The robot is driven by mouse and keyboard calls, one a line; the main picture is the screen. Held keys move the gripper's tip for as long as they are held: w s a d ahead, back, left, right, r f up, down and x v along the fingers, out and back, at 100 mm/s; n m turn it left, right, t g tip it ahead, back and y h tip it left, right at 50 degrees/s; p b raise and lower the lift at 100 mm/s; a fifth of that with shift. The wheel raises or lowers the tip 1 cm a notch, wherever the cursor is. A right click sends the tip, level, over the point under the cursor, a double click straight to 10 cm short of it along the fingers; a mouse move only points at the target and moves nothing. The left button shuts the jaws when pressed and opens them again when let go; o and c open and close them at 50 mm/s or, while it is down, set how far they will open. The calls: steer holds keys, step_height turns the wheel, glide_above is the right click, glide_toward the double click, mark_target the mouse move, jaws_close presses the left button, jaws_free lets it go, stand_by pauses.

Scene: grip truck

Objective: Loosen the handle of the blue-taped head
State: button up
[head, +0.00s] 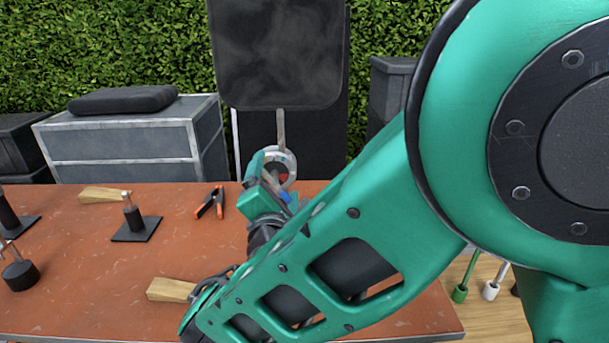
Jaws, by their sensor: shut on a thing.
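A round silver grip head (284,156) with a red centre stands at the table's back edge, below a dark panel. A small blue patch (285,196) shows just below it, among the gripper parts. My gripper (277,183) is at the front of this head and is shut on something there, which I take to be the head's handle. The handle is mostly hidden by my green gripper and wrist, so I cannot tell its angle.
The dark panel (278,50) rises on a short rod above the head. An orange-tipped clamp (211,203), wooden wedges (172,290) and black-based posts (136,226) are on the red tabletop (90,260). My arm covers the right side.

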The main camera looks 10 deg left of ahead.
steer(key=n, duration=0.3)
steer(key=shift+s+f+n, duration=0.1)
steer(key=shift+f+n, duration=0.1)
steer(key=shift+n, duration=0.1)
steer(key=shift+a+n, duration=0.1)
steer(key=shift+n, duration=1.6)
steer(key=o, duration=0.9)
steer(key=shift+r, duration=0.1)
steer(key=shift+r, duration=0.1)
